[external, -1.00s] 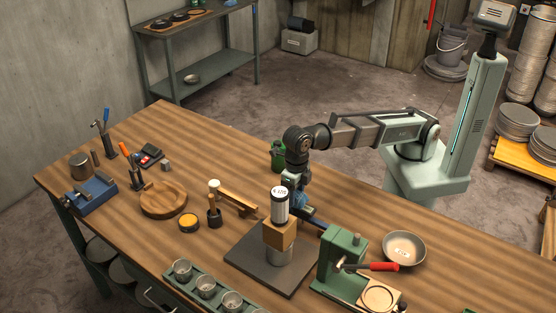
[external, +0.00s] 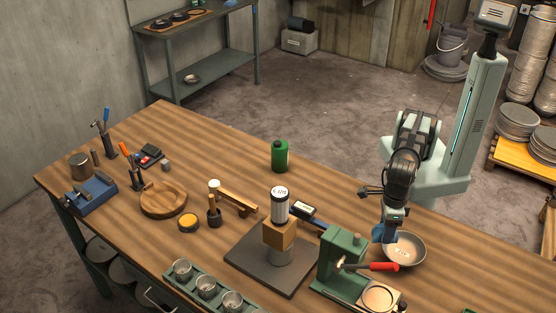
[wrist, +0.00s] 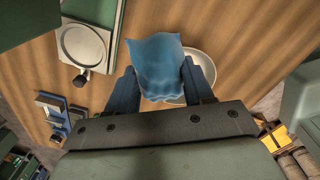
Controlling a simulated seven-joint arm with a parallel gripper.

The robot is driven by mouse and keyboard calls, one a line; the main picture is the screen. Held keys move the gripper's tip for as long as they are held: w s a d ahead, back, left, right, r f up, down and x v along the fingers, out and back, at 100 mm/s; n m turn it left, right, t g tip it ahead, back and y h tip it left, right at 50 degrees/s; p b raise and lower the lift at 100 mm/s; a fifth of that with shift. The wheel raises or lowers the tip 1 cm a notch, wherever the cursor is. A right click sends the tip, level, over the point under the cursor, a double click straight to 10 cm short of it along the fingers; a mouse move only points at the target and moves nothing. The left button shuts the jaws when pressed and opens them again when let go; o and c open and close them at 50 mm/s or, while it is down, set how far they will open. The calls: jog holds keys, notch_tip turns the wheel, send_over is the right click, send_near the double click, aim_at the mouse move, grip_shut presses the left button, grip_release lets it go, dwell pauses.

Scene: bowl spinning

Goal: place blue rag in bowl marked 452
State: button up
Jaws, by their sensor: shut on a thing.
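The blue rag (wrist: 158,68) hangs between the two fingers of my gripper (wrist: 160,88) in the wrist view. My gripper is shut on it. In the external view my gripper (external: 387,232) and the rag are over the left edge of a grey metal bowl (external: 408,248). The bowl has a light label on its inside, too small to read. In the wrist view the bowl (wrist: 203,62) shows behind the rag, which hides much of it. I cannot tell whether the rag touches the bowl.
A green press with a red handle (external: 383,267) stands just left of the bowl. A dark plate with a stacked block and cylinder (external: 250,262) is farther left. A green bottle (external: 279,156) stands at the back edge.

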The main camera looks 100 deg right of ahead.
jog(key=n, duration=0.1)
send_over(402, 253)
jog(key=w+a, duration=0.2)
jog(key=shift+s+d+n, duration=0.9)
jog(key=shift+s+d, duration=0.15)
jog(key=shift+s, duration=0.05)
jog(key=shift+f, duration=5.1)
jog(key=shift+f, duration=0.15)
jog(key=o, duration=1)
jog(key=shift+r, duration=6.15)
